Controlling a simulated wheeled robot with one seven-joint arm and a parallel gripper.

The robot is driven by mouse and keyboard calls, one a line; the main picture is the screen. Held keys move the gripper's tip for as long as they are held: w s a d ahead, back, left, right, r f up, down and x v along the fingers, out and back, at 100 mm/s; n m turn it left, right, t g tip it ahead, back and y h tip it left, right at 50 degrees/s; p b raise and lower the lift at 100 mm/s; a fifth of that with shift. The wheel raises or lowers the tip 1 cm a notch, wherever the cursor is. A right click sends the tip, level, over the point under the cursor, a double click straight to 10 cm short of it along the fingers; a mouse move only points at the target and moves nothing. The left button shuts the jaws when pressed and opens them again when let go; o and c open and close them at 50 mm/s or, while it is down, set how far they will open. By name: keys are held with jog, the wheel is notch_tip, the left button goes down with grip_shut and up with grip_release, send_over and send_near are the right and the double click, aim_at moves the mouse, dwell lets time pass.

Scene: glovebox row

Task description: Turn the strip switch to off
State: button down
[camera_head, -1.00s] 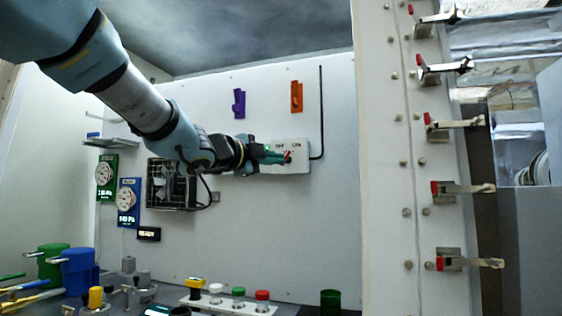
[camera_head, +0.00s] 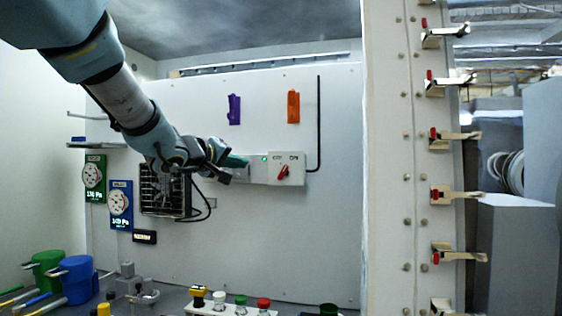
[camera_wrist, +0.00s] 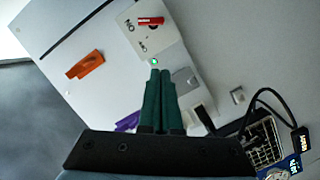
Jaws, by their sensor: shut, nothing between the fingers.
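The strip switch is a red knob (camera_head: 283,172) on a pale box (camera_head: 298,180) on the back wall, with OFF and ON labels above it. The knob is tilted, its upper end leaning right towards ON. In the wrist view, the red knob (camera_wrist: 150,21) shows at the top, one end near the ON label. A green light (camera_head: 264,158) glows left of the knob. My gripper (camera_head: 243,161) is left of the knob, clear of it. Its green fingers (camera_wrist: 161,75) are together and empty, pointing at the strip near the light.
A purple piece (camera_head: 234,109) and an orange piece (camera_head: 293,106) hang on the wall above the strip. A black cable (camera_head: 319,120) runs up at its right. A caged fan (camera_head: 163,194) and gauges (camera_head: 121,203) are at left. The wall below is clear.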

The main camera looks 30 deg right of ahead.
aim_at(283, 173)
jog(key=shift+n, duration=0.7)
jog(key=p+x, duration=0.1)
jog(key=x, duration=0.9)
jog(key=shift+w+r, duration=0.1)
jog(key=shift+w, duration=0.1)
jog(key=shift+s+d+f, duration=1)
jog(key=shift+s+d, duration=0.05)
jog(key=shift+s, duration=0.2)
jog(key=shift+f, duration=0.1)
jog(key=shift+s+d+f+n, duration=0.1)
jog(key=shift+s+d+n, duration=0.05)
jog(key=shift+n, duration=0.15)
